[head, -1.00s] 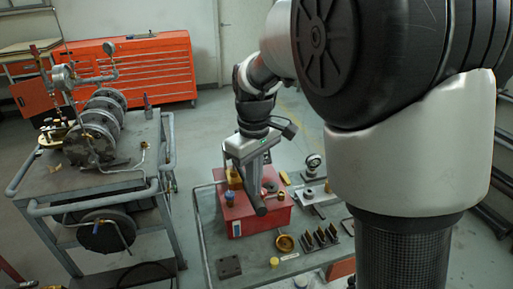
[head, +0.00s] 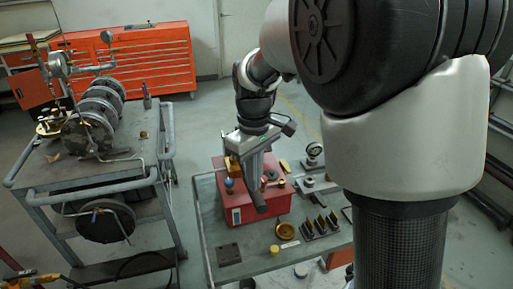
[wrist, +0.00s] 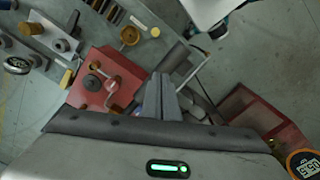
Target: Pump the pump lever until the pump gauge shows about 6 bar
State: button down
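The red pump box (head: 268,207) stands on a grey bench cart, below my gripper. It also shows in the wrist view (wrist: 108,83), left of the fingers.
The bench also holds a brass cup (head: 286,230), a rack of dark upright pieces (head: 320,225) and a dark block (head: 228,254). A grey trolley with pipework (head: 100,165) stands at the left. A red drawer cabinet (head: 135,67) stands at the back.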

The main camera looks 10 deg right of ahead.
jog(key=shift+f+b, duration=0.35)
jog(key=shift+f, duration=0.45)
notch_tip(320, 180, up, 5)
jog(key=p, duration=0.4)
jog(key=shift+r, duration=0.2)
jog(key=shift+f, duration=0.15)
dwell(0.6)
